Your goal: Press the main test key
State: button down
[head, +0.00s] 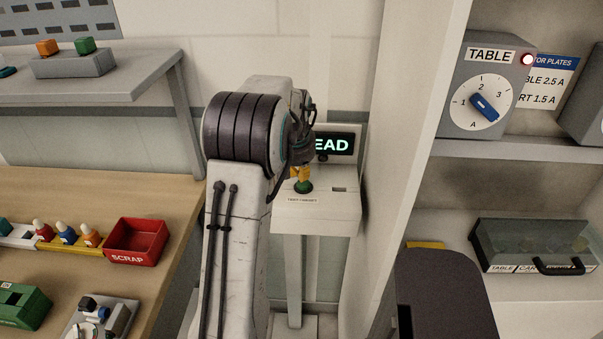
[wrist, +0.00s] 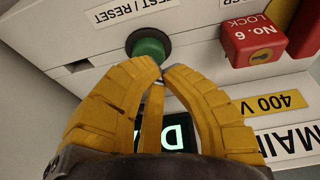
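The green test key (wrist: 148,46) sits in a dark round collar on a white housing, with a "TEST / RESET" label beside it, upside down in the wrist view. In the head view the green key (head: 303,187) is on the sloped top of a white pedestal box (head: 325,212). My gripper (wrist: 160,70) has yellow fingers with their tips together and nothing seen between them. The fingertips are right at the key's edge; I cannot tell if they touch it. In the head view my gripper (head: 302,175) is just above the key, partly hidden by my arm.
A lit display (head: 333,145) showing "EAD" stands behind the key. A red "No. 6 LOCK" block (wrist: 253,42) is beside the key. A dark slot (head: 340,190) is on its other side. A workbench (head: 80,185) is left; shelves (head: 530,150) are right.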

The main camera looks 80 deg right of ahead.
jog(key=b+v, duration=0.1)
jog(key=v, duration=1)
jog(key=shift+d, duration=0.2)
